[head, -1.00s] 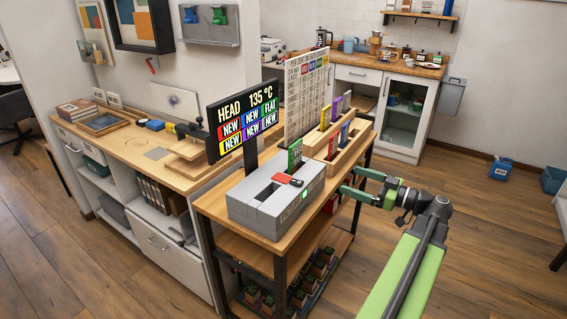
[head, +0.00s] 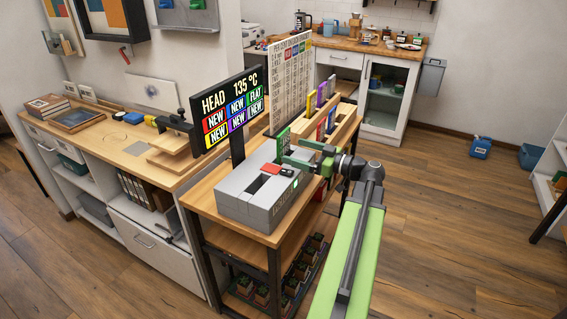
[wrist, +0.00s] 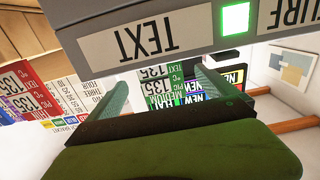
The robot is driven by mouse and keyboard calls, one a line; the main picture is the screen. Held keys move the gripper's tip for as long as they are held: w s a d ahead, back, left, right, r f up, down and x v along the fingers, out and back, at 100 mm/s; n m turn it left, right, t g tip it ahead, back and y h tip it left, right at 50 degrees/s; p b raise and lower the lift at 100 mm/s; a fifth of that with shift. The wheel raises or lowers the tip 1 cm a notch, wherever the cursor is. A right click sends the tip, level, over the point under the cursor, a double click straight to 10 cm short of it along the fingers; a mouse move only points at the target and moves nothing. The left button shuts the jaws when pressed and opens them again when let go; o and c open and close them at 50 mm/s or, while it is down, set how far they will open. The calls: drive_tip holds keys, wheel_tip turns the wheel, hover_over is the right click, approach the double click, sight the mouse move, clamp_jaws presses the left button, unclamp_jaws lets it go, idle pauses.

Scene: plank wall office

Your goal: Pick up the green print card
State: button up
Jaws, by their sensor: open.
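The green print card (head: 283,143) stands upright at the back of the grey machine (head: 245,201), partly hidden by my gripper in the head view. My gripper (head: 292,152) is open, reaching from the right with its fingertips close to the card. In the wrist view, a green lettered card (wrist: 172,86) shows between the two open fingers (wrist: 163,84). I cannot tell whether either finger touches it.
A wooden rack (head: 340,136) with several coloured cards stands just behind my gripper. A black sign (head: 228,109) and a white lettered board (head: 291,80) rise behind the machine. A grey body labelled TEXT (wrist: 150,38) spans the top of the wrist view. Floor (head: 450,220) at right is open.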

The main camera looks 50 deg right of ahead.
sight(285, 147)
drive_tip(key=shift+x, duration=2.85)
drive_tip(key=c, duration=2.1)
wheel_tip(285, 147, up, 10)
drive_tip(key=p, duration=1)
drive_tip(key=shift+r, duration=0.1)
